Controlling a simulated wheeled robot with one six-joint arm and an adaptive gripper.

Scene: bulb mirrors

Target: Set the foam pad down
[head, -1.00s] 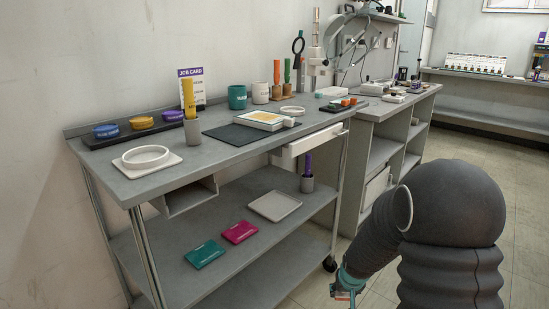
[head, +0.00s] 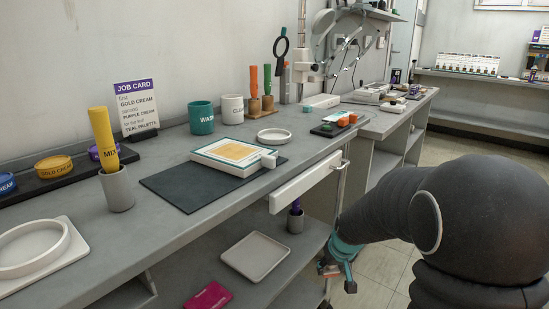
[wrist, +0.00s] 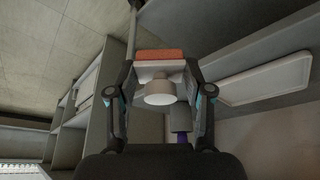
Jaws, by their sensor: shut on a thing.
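My gripper (wrist: 160,97) is shut on the foam pad (wrist: 160,56), a reddish-orange block on a white backing with a round white knob facing the wrist camera. In the head view my gripper (head: 338,274) hangs low beside the right end of the shelved table, below its top. A sliver of the pad (head: 327,269) shows there, mostly hidden by the fingers. The pad appears clear of any surface.
The grey table (head: 215,228) carries a dark mat (head: 170,188) with a framed screen (head: 232,155), mugs and a small black tray (head: 325,130). The lower shelf holds a pale tray (head: 256,255) and a grey cup (head: 296,222).

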